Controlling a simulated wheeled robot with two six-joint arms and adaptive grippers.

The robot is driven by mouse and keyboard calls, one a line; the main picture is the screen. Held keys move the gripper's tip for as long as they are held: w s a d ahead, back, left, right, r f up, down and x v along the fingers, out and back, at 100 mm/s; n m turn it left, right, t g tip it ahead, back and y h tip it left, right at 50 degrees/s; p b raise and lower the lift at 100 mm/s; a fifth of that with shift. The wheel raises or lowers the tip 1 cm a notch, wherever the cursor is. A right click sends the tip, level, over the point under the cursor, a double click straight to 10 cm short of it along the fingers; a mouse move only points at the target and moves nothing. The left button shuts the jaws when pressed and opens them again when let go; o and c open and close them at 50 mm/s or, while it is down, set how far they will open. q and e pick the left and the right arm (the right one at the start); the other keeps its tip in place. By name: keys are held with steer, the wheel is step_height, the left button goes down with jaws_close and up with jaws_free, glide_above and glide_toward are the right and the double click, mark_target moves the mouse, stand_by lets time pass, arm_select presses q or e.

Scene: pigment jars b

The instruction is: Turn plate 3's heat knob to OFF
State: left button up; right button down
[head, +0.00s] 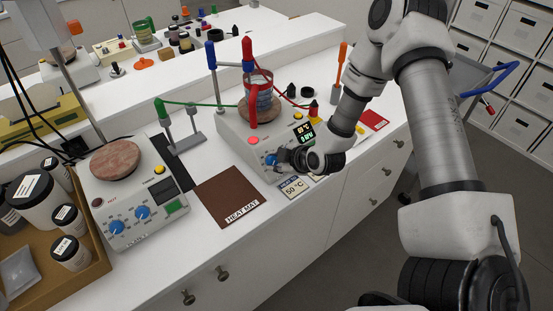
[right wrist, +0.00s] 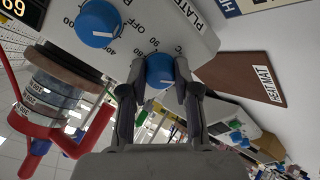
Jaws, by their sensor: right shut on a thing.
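A white hotplate (head: 237,135) stands in the middle of the bench. Its blue heat knob (head: 270,160), ringed with temperature marks and OFF, also shows in the right wrist view (right wrist: 159,69). My right gripper (head: 280,158) is shut on this knob; its two fingers (right wrist: 160,80) press its sides. The other blue knob (right wrist: 98,23) is beside it and free, with larger numbers around it. The word PLATE shows on the panel, but its number is cut off. The heat knob's exact setting is hard to read. My left gripper is not in view.
A glass vessel in a red holder (head: 262,95) sits on the hotplate's top. A brown heat mat (head: 230,198) lies left of the panel. A second hotplate (head: 140,200) and a tray of jars (head: 92,268) stand further left. A 50 °C card (head: 293,187) lies in front.

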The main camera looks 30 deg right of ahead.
steer(key=c, duration=0.8)
jaws_free()
steer(key=shift+c, duration=0.2)
steer(key=v, duration=1.1)
steer(key=shift+s+r, duration=0.25)
steer(key=shift+s, duration=0.1)
